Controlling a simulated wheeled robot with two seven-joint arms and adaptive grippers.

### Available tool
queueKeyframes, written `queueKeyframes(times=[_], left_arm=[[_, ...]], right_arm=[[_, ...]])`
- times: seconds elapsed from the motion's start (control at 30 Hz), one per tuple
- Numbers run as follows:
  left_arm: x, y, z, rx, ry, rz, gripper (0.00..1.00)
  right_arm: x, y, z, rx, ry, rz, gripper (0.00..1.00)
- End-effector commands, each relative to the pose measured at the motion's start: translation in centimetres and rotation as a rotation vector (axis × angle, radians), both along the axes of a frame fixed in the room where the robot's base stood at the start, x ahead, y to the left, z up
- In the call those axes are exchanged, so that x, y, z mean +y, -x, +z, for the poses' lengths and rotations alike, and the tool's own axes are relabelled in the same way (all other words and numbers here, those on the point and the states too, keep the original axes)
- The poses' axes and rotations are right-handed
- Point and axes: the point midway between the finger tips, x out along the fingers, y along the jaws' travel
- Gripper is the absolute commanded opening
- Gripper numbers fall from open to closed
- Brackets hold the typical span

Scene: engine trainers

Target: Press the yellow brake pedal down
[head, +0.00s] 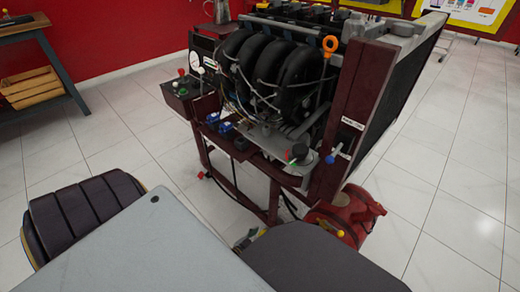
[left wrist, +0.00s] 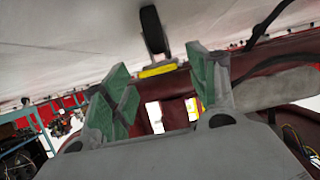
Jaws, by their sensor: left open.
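In the left wrist view, a short yellow bar (left wrist: 157,71), which looks like the brake pedal, sits below a dark oblong part, close to a dark red frame. My left gripper (left wrist: 158,82) is open, with green-padded fingers on either side of the bar in the picture. Nothing is held between them, and I cannot tell whether a finger touches the bar. In the head view, only a small part of my left gripper (head: 250,237) shows low beside the stand, mostly covered by my own body. My right gripper is not in view.
The engine trainer (head: 295,70) stands on a dark red frame (head: 235,178), with a radiator at its right. A red part (head: 348,215) sits low at its right side. A workbench (head: 35,60) stands far left. Tiled floor is clear left and right.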

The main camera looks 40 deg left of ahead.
Motion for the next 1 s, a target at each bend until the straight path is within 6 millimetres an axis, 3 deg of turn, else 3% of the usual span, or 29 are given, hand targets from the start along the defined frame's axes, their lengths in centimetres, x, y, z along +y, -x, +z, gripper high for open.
queueKeyframes(times=[0.33, 0.77, 1.0], left_arm=[[-0.03, -0.15, 0.00, -0.001, 0.000, 0.000, 0.58], [-0.02, -0.14, 0.01, -0.001, 0.000, 0.000, 0.02], [-0.02, -0.17, -0.05, -0.005, 0.001, -0.001, 0.00]], right_arm=[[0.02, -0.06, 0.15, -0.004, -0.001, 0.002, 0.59], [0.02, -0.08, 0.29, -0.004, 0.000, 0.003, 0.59], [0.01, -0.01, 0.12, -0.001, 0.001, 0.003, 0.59]])
